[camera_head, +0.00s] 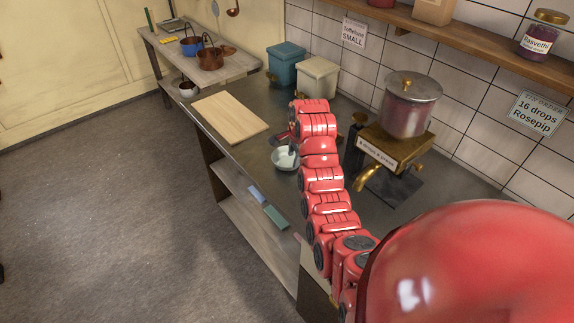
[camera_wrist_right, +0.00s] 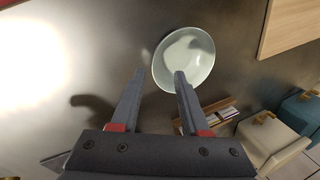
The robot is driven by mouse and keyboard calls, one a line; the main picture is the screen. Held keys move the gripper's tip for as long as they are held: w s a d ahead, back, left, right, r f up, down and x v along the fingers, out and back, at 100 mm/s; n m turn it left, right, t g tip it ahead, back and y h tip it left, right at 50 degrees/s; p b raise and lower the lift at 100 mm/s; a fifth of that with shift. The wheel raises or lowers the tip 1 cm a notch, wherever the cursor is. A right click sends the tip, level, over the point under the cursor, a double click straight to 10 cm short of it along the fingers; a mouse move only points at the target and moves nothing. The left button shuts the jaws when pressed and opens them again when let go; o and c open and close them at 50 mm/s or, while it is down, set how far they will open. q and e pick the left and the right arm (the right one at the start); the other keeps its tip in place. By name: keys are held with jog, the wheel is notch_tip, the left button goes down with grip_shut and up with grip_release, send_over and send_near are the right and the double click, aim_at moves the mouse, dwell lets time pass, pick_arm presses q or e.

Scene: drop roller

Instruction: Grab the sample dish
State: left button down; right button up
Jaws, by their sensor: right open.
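The sample dish (camera_head: 285,160) is a small, pale, round bowl upright on the dark counter, right of the cutting board. It also shows in the right wrist view (camera_wrist_right: 190,50), just beyond the fingertips and looking empty. My right gripper (camera_wrist_right: 160,78) is open with nothing between its fingers. Its right fingertip overlaps the near rim of the dish in that view; I cannot tell whether they touch. In the head view the red right arm reaches along the counter to the dish and hides part of the gripper. My left gripper is not in view.
A wooden cutting board (camera_head: 231,117) lies left of the dish. A teal canister (camera_head: 286,66) and a cream canister (camera_head: 317,79) stand behind. A brass-tapped dispenser (camera_head: 408,110) stands right of the arm. Copper and blue pots (camera_head: 209,59) sit on the far table.

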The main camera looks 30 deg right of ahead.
aim_at(293, 169)
jog(key=p+x, duration=0.2)
jog(key=x, duration=0.1)
jog(key=p+x, duration=0.1)
jog(key=shift+s+f, duration=0.3)
jog(key=shift+w+f, duration=0.15)
jog(key=shift+f, duration=0.3)
grip_shut()
